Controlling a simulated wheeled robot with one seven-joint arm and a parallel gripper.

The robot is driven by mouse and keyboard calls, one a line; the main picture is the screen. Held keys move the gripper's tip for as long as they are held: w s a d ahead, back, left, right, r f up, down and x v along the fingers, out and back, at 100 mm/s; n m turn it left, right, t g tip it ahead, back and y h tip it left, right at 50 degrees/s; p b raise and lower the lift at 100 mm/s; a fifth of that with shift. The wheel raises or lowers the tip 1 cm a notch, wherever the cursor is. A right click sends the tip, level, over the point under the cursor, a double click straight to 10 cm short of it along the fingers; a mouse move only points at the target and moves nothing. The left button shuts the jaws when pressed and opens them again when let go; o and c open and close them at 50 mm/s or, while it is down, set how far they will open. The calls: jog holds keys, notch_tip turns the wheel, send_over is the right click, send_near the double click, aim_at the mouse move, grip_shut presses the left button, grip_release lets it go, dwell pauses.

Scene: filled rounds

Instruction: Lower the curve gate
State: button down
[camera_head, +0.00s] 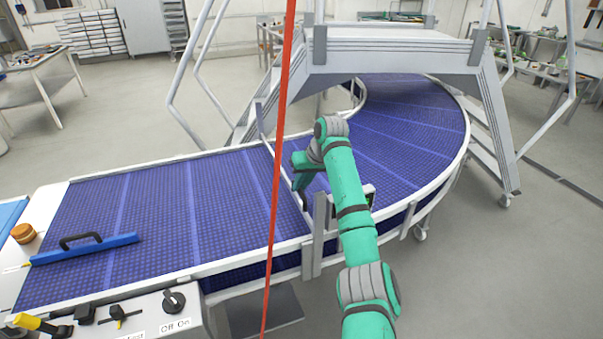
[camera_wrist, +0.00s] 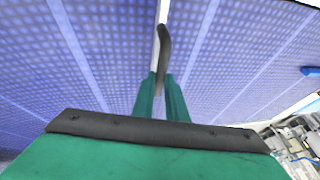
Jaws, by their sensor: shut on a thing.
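The curve gate (camera_head: 268,143) is a thin pale bar across the blue belt, where the straight run meets the curve. I cannot tell how high it stands over the belt. My gripper (camera_head: 299,178) is above the belt at the gate's near part, partly hidden by my own arm. In the wrist view, my gripper (camera_wrist: 160,92) has its two green fingers close together on a dark curved handle (camera_wrist: 164,45). A pale bar (camera_wrist: 162,10), seemingly the gate, runs behind the handle.
A red cord (camera_head: 279,150) hangs across the head view. A grey post (camera_head: 319,222) stands at the belt's near edge. A stepped grey platform (camera_head: 390,50) bridges the curve. A blue bar with a black handle (camera_head: 85,250) lies on the left belt, near a control panel (camera_head: 150,318).

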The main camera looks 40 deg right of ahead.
jog(key=shift+s+f, duration=0.15)
jog(key=shift+f, duration=0.65)
jog(key=c, duration=1.8)
grip_release()
jog(key=shift+f, duration=0.1)
jog(key=shift+o, duration=0.2)
jog(key=shift+r, duration=0.3)
jog(key=v, duration=1)
jog(key=shift+r, duration=0.25)
jog(key=shift+s+d, duration=0.1)
